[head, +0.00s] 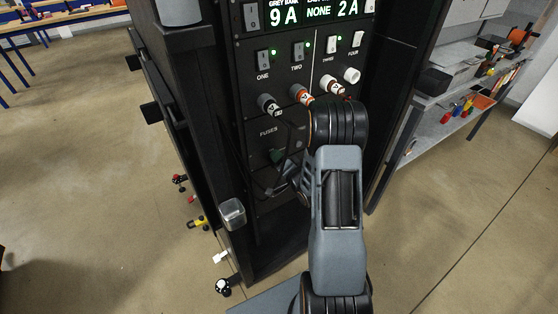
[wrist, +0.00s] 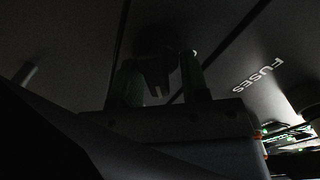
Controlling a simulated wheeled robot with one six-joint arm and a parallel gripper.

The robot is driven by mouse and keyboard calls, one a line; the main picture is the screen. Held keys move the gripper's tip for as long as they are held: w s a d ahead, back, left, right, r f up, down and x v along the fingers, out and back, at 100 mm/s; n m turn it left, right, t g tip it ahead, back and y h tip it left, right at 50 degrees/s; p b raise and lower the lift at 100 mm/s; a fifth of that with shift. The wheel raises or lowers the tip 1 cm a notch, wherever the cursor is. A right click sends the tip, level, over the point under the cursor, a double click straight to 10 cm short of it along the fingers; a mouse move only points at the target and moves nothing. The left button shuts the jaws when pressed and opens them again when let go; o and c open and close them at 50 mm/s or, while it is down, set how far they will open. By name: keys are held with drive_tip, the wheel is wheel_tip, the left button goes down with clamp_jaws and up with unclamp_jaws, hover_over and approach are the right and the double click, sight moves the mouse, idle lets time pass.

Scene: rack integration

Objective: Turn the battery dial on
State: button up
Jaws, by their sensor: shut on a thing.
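My gripper (head: 277,157) is at the lower part of the black rack's front panel, below the FUSES label. In the wrist view its two greenish fingers (wrist: 159,77) stand on either side of a dark knob (wrist: 155,72) with a small pale mark, and are shut on it. The knob sits where the battery dial would be, but its label cannot be read. The dial's setting is too dark to tell. In the head view my arm and gripper hide the dial.
The FUSES lettering (wrist: 258,74) is close by in the wrist view. A shelf (head: 440,115) stands at right.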

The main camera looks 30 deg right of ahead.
drive_tip(key=n+b, duration=0.6)
drive_tip(key=shift+a+r, duration=0.1)
drive_tip(key=shift+a, duration=0.25)
drive_tip(key=n+b, duration=0.3)
drive_tip(key=b, duration=0.1)
drive_tip(key=shift+s+a+r+n, duration=0.15)
drive_tip(key=shift+a+n, duration=0.1)
drive_tip(key=shift+n, duration=0.15)
drive_tip(key=shift+a+r+n+b, duration=0.1)
drive_tip(key=shift+n+b, duration=0.4)
drive_tip(key=shift+n, duration=0.1)
drive_tip(key=shift+r+n, duration=0.1)
drive_tip(key=shift+n, duration=0.2)
drive_tip(key=o, duration=0.9)
